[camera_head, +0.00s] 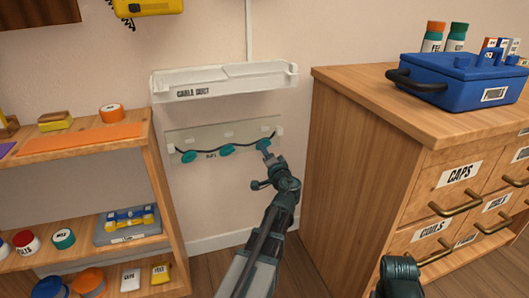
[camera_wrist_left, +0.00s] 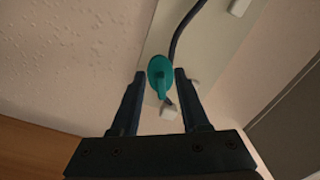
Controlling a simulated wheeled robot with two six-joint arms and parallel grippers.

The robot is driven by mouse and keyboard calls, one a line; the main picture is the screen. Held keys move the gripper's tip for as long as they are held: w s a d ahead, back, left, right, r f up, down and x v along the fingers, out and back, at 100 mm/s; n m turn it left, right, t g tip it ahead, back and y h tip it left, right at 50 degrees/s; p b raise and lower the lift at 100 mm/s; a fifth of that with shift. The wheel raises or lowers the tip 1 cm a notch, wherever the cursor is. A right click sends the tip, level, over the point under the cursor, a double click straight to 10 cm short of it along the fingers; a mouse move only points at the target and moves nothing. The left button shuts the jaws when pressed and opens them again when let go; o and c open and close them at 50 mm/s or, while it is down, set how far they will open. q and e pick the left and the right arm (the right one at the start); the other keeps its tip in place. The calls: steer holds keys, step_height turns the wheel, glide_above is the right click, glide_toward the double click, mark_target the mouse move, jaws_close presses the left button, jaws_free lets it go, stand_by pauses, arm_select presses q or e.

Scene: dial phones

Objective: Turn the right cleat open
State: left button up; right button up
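A pale board (camera_head: 187,136) on the wall carries a row of teal cleats with a dark cable running along them. The left cleat (camera_head: 189,156) and middle cleat (camera_head: 227,150) are uncovered. The right cleat (camera_head: 263,144) is at the board's right end, partly hidden by my left gripper (camera_head: 268,160). In the left wrist view the right cleat (camera_wrist_left: 160,68) shows a round teal head with a narrow lever pointing down. The open fingers of my left gripper (camera_wrist_left: 160,76) stand on either side of it, with small gaps visible.
A white cable duct (camera_head: 225,82) is fixed above the board. A wooden shelf (camera_head: 160,195) stands at the left. A wooden drawer cabinet (camera_head: 350,140) with a blue toolbox (camera_head: 460,82) stands close on the right. A dark part of my other arm shows low right.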

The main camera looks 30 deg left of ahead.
arm_select(q)
steer(key=v, duration=1.3)
steer(key=shift+s+d, duration=0.25)
steer(key=s+d+f+g+h+p, duration=0.1)
steer(key=s+d+g+h+p, duration=0.3)
steer(key=s+d+p, duration=0.4)
steer(key=s+d+m+g+h+p, duration=0.1)
steer(key=s+d+g+h+p, duration=0.35)
steer(key=d, duration=0.65)
steer(key=s+d+f+g+h+p, duration=0.1)
steer(key=s+d+g+h+p, duration=0.35)
steer(key=d+p, duration=0.35)
step_height(320, 180, up, 37)
steer(key=t+p, duration=0.1)
steer(key=p, duration=3.5)
steer(key=shift+d, duration=0.3)
